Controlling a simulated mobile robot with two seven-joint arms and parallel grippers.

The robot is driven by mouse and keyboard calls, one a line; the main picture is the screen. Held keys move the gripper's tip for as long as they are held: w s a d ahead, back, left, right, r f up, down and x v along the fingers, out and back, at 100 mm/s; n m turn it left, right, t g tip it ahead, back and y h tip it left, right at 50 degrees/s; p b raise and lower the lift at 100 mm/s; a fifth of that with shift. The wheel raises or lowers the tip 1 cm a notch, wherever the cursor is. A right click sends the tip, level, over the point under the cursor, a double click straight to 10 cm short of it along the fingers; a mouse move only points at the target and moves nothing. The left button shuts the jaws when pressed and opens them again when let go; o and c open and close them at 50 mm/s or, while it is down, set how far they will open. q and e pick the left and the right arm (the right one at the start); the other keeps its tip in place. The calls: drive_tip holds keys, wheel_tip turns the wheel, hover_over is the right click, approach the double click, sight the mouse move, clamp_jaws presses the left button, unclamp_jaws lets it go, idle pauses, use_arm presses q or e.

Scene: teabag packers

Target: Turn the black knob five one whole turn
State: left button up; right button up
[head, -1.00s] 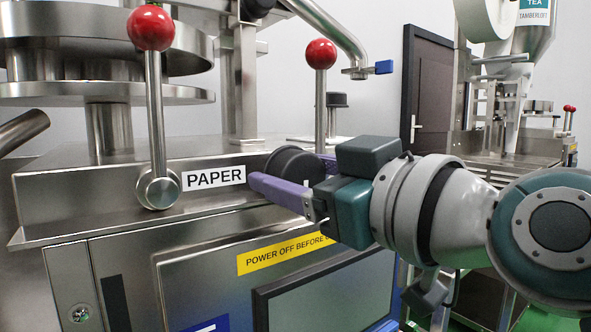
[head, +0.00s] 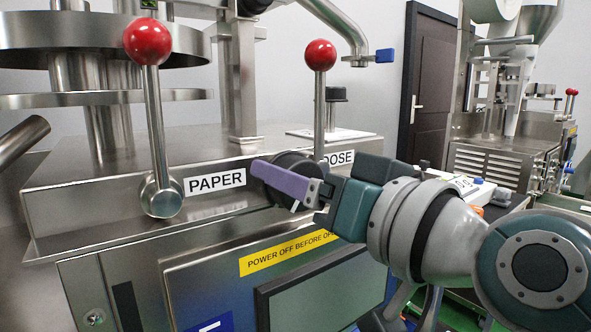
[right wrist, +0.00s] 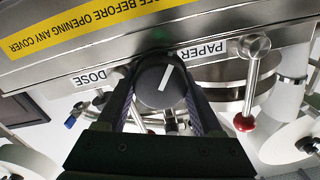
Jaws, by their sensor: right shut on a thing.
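The black knob (head: 297,160) is on the front of the steel machine, between the PAPER and DOSE labels. My right gripper (head: 282,176) is around it, with one purple finger showing on its near side and the other hidden in the head view. In the right wrist view the knob (right wrist: 156,86) sits between the two fingers of my gripper (right wrist: 160,76), which is shut on its sides. A white pointer line (right wrist: 166,77) shows on the knob's face. My left gripper is not in view.
Two red-ball levers stand on either side of the knob, the left one (head: 147,41) by PAPER (head: 216,181) and the right one (head: 319,55) by DOSE (head: 338,158). A screen (head: 322,293) and yellow warning label (head: 288,252) are below. Another machine (head: 505,150) stands at the right.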

idle(0.5)
drive_tip(key=o, duration=1.1)
drive_tip(key=shift+s+d, duration=0.1)
drive_tip(key=v, duration=0.9)
drive_tip(key=shift+s+d, duration=0.2)
drive_tip(key=shift+s, duration=0.1)
